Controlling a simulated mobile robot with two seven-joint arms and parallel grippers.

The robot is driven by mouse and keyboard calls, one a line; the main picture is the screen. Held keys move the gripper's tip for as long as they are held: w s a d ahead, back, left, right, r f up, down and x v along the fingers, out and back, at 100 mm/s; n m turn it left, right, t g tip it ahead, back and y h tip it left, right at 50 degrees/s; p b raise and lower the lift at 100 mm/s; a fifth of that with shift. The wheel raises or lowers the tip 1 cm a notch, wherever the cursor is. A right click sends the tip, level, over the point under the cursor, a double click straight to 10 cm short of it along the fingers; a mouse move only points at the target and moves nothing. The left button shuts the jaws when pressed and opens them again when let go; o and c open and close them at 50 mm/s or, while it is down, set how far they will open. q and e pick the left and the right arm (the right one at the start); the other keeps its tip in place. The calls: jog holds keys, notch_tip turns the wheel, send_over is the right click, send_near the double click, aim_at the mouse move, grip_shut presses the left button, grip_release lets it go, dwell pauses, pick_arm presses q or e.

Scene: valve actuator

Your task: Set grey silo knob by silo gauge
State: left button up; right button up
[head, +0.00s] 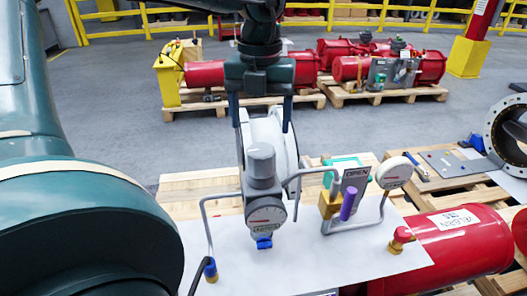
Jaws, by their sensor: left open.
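The grey knob (261,162) stands upright on top of a grey regulator body in the middle of the head view. The round gauge (267,214) faces me just below the knob. Its needle is too small to read. My left gripper (262,124) points down above and behind the knob in the picture. Its two fingers are spread apart, with a pale round part of the assembly showing behind and between them. It appears empty, and no contact with the knob is visible. My right gripper is not in view.
Grey pipes run from both sides of the regulator. To the right are a brass valve with a purple handle (348,204), an OPEN sign (355,180) and a second gauge (394,172). A red cylinder (455,245) lies at lower right. A white panel (340,262) lies underneath.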

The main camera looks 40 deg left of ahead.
aim_at(261, 148)
pick_arm(q)
notch_tip(261, 148, down, 9)
jog(key=shift+w+f+p, duration=0.1)
jog(key=shift+p, duration=0.3)
jog(key=shift+c, duration=0.4)
jog(key=c, duration=0.9)
